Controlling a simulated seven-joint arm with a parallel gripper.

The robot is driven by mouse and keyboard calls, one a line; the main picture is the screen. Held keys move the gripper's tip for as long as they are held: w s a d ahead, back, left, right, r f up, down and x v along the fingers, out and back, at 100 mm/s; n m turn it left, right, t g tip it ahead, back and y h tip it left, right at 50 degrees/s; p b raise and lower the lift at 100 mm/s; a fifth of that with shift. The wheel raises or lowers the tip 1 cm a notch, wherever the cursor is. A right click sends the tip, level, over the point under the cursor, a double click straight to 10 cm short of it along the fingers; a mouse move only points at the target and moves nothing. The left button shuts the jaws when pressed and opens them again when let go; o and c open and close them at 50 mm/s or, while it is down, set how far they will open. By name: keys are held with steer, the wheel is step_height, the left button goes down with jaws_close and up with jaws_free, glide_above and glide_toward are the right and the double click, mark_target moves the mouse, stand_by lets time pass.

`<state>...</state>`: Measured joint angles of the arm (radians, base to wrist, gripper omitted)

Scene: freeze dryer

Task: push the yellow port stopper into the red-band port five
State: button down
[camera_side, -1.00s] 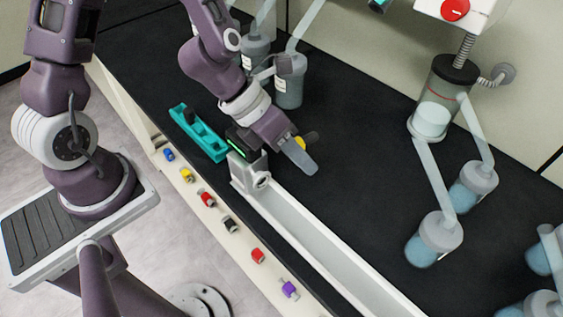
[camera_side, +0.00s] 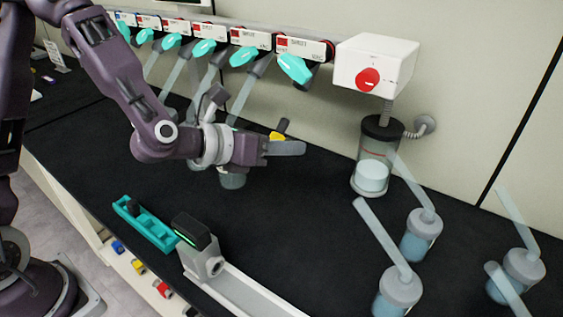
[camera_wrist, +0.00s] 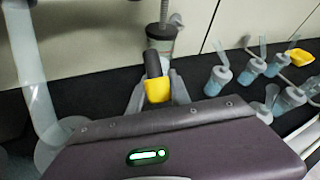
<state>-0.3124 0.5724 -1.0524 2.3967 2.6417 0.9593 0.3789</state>
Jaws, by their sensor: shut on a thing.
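The yellow stopper (camera_side: 277,136) with a dark end is held between the fingers of my gripper (camera_side: 285,147), which is shut on it above the black bench. In the wrist view the yellow stopper (camera_wrist: 158,90) sits between the grey fingertips of my gripper (camera_wrist: 159,95), with its dark end pointing up and away. The label numbers are too small to read surely, so I cannot tell which is port five. The stopper is below and apart from the row.
A white box with a red knob (camera_side: 368,79) and a clear vessel (camera_side: 370,175) stand right of the ports. Several flasks with slanted tubes (camera_side: 421,232) stand at the right. A teal rack (camera_side: 145,224) and a white rail device (camera_side: 195,250) are in front.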

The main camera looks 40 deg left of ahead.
mark_target(287, 120)
steer(key=shift+w+r, duration=1.75)
steer(key=shift+w, duration=0.2)
steer(key=shift+w+r, duration=1.25)
steer(key=shift+r, duration=0.05)
stand_by(0.7)
steer(key=c, duration=1.1)
jaws_free()
steer(key=v, duration=0.7)
steer(key=shift+s, duration=0.1)
